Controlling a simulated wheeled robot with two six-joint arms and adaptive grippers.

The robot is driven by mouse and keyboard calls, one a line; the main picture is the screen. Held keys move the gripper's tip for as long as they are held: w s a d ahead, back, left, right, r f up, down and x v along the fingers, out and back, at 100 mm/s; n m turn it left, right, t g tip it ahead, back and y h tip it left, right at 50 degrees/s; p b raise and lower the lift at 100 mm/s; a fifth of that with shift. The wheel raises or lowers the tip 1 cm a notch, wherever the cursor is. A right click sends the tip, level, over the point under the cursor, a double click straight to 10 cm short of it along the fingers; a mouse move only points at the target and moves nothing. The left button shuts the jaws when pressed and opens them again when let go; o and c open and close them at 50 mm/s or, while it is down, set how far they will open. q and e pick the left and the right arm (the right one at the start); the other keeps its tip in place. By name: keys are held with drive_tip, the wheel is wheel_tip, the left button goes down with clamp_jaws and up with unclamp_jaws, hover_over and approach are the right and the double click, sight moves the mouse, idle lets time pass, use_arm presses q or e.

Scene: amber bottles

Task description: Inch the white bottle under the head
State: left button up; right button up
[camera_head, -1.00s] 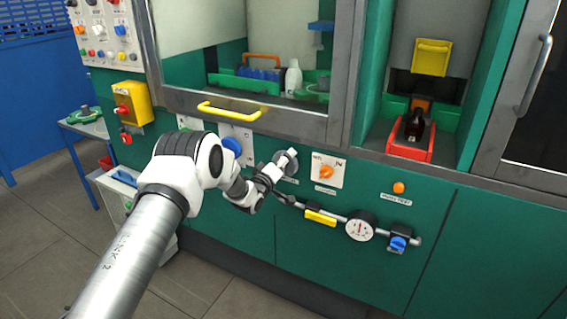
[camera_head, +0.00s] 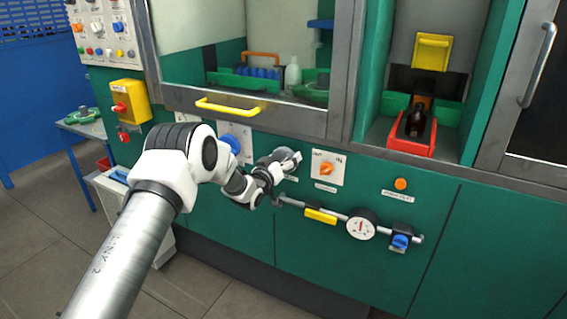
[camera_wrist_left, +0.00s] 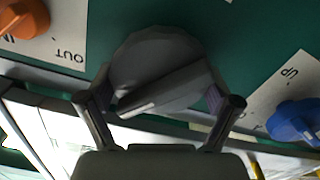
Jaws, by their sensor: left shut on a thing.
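The white bottle (camera_head: 292,75) stands upright behind the glass of the cabinet, beside a green tray. A blue part (camera_head: 321,24), which may be the head, is above and to the right of it; I cannot tell whether the bottle is under it. My left gripper (camera_head: 281,164) is at the panel below the glass, shut on a grey round knob. In the left wrist view the grey knob (camera_wrist_left: 155,75) sits between the two fingers of the gripper (camera_wrist_left: 160,100). My right gripper is not in view.
An orange IN/OUT knob (camera_head: 327,169) is right of the gripper and a blue knob (camera_head: 231,144) left. A yellow handle (camera_head: 230,107) sticks out above. A rail with a gauge (camera_head: 361,228) is below. A dark bottle (camera_head: 416,121) stands in a red tray (camera_head: 412,147).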

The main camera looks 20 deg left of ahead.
use_arm(q)
drive_tip(key=m+b, duration=0.1)
drive_tip(key=m, duration=0.2)
drive_tip(key=shift+d+f+m, duration=0.1)
drive_tip(key=shift+m, duration=0.2)
drive_tip(key=m+b, duration=0.1)
drive_tip(key=m, duration=0.3)
drive_tip(key=shift+d+m, duration=0.1)
drive_tip(key=shift+m, duration=0.2)
drive_tip(key=m+b, duration=0.1)
drive_tip(key=m, duration=0.3)
drive_tip(key=shift+d+f, duration=0.1)
drive_tip(key=shift+d+m+b, duration=0.1)
drive_tip(key=shift+m+b, duration=0.45)
drive_tip(key=shift+m, duration=1.45)
drive_tip(key=o, duration=0.9)
drive_tip(key=shift+c, duration=0.2)
drive_tip(key=shift+s, duration=0.15)
